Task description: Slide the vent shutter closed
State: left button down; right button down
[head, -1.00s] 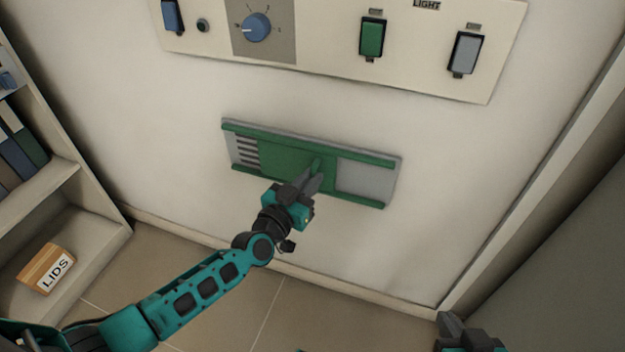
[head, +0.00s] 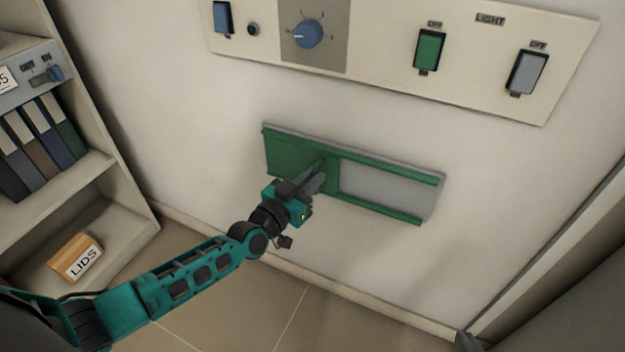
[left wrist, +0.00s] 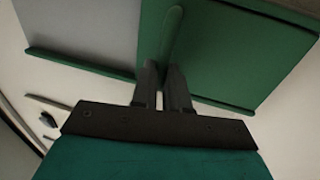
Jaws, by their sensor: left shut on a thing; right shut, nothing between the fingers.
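The vent shutter is a green plate (head: 292,156) in a grey frame (head: 385,186) with green rails on the wall. In the head view the plate covers the left part of the frame, and no slots show there; the right part is bare grey. My left gripper (head: 320,178) is shut on the shutter's upright green handle, near the plate's right edge. The left wrist view shows the handle (left wrist: 172,40) rising from between the fingers (left wrist: 165,88).
Above the vent is a control panel (head: 375,85) with a blue knob (head: 309,34), a green switch (head: 429,50) and a grey switch (head: 527,73). A shelf (head: 110,190) with binders and a LIDS box (head: 76,259) stands at left. The wall around the vent is clear.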

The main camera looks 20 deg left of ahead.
pick_arm(q)
jog(key=shift+a, duration=0.3)
jog(key=c, duration=1.3)
grip_release()
jog(key=shift+c, duration=0.2)
jog(key=shift+o, duration=1.1)
pick_arm(e)
jog(key=shift+a, duration=0.1)
pick_arm(q)
jog(key=p+v, duration=0.3)
jog(key=v, duration=1)
pick_arm(e)
jog(key=shift+s+d+r, duration=0.25)
jog(key=shift+d+r, duration=0.35)
jog(key=shift+r, duration=0.15)
